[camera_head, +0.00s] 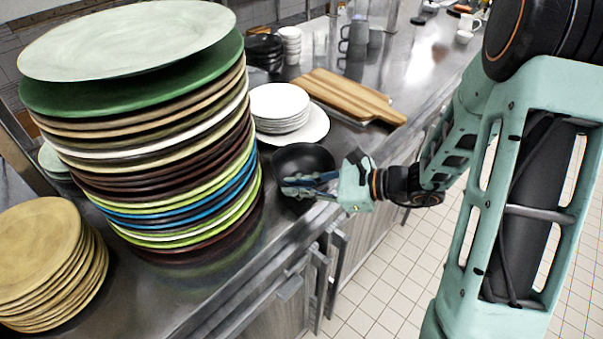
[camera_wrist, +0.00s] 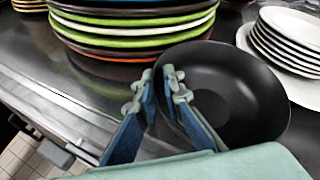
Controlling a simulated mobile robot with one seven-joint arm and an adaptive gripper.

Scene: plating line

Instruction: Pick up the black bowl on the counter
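The black bowl (camera_head: 304,158) stands on the steel counter near its front edge, right of the tall plate stack. It fills the middle right of the wrist view (camera_wrist: 245,95). My gripper (camera_head: 287,186) reaches in from the right at the bowl's near side. In the wrist view its two blue-padded fingers (camera_wrist: 159,80) straddle the bowl's left rim, one outside and one over the inside. A narrow gap shows between the fingertips. I cannot tell whether both pads touch the wall. The bowl appears to rest on the counter.
A tall stack of coloured plates (camera_head: 170,150) stands close left of the bowl. White plates (camera_head: 280,105) stand behind it, then wooden boards (camera_head: 345,95). Tan plates (camera_head: 45,255) are at the far left. Mugs (camera_head: 355,38) stand farther back. Tiled floor is open at the right.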

